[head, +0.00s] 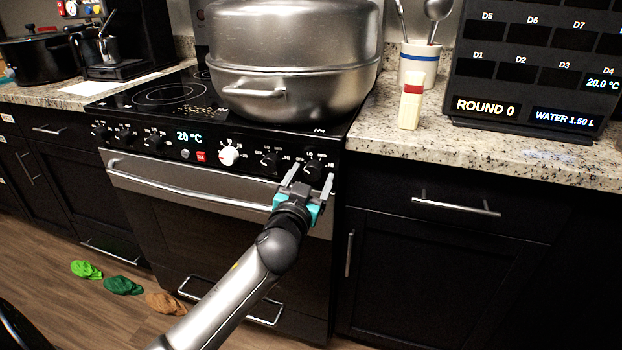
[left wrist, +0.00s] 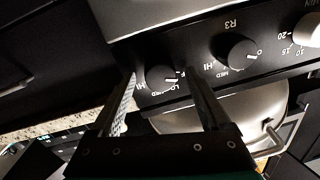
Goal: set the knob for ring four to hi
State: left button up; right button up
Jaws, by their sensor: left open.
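The ring four knob (head: 313,168) is the rightmost black knob on the stove's front panel. In the left wrist view the knob (left wrist: 160,78) shows between the fingers, with LO, MED and HI marked around it. Its white pointer line points right in that view, away from HI and near LO; the exact mark is partly hidden by a finger. My left gripper (head: 310,182) is open in front of this knob, a finger to either side; I cannot tell if they touch it. The right gripper is not in view.
The R3 knob (left wrist: 240,52) sits beside it, then a white knob (head: 228,155). A big steel stockpot (head: 295,85) stands on the cooktop above. The oven handle (head: 190,182) runs below the panel.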

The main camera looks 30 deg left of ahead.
pick_arm(q)
grip_shut()
dwell(0.7)
